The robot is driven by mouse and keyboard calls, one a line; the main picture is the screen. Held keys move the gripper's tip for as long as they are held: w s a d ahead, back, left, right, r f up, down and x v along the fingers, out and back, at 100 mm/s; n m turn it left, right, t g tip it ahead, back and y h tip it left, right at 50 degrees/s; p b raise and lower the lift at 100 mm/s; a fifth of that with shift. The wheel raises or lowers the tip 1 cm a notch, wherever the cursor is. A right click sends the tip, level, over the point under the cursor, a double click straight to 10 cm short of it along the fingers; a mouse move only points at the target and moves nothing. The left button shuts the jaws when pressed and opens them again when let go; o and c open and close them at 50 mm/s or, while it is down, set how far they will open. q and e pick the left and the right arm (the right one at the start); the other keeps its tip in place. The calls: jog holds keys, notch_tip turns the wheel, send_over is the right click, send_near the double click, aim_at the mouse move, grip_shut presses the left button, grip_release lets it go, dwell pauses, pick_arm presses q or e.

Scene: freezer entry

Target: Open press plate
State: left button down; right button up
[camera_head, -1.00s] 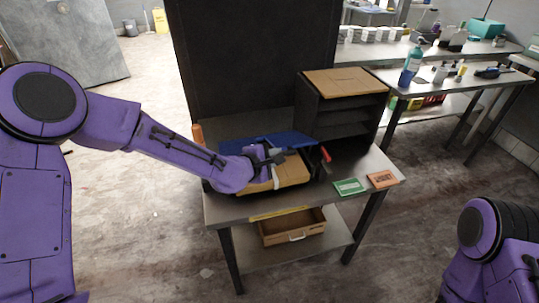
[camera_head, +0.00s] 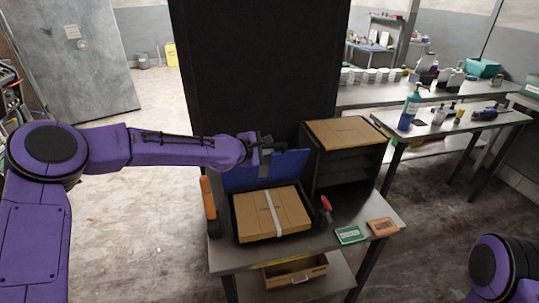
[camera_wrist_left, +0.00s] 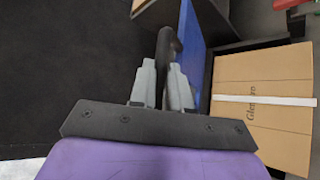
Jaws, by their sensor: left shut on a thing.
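The blue press plate (camera_head: 278,169) stands raised and tilted back behind a cardboard box (camera_head: 272,213) in the head view. The box lies in a dark tray with a pale strap across it. My left gripper (camera_head: 262,148) is at the top edge of the plate. In the left wrist view its two grey fingers (camera_wrist_left: 162,84) are shut on the dark handle (camera_wrist_left: 167,50), next to the plate (camera_wrist_left: 192,40), which shows edge-on. The box (camera_wrist_left: 262,100) lies to the right there. Of my right arm only a part shows; its gripper is out of view.
A black shelf unit (camera_head: 350,165) with a cardboard top stands right of the plate. A tall dark panel (camera_head: 252,70) rises behind. An orange-handled lever (camera_head: 208,200) is at the left. Green (camera_head: 350,235) and orange (camera_head: 383,227) cards lie front right. An open drawer (camera_head: 296,271) sits below.

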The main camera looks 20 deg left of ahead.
pick_arm(q)
jog(key=shift+w+a+r, duration=0.15)
jog(key=shift+w+a, duration=0.1)
jog(key=shift+w, duration=0.15)
jog(key=c, duration=1.1)
grip_release()
jog(key=b+v, duration=0.2)
jog(key=v, duration=0.8)
jog(key=shift+s, duration=0.2)
jog(key=shift+a, duration=0.1)
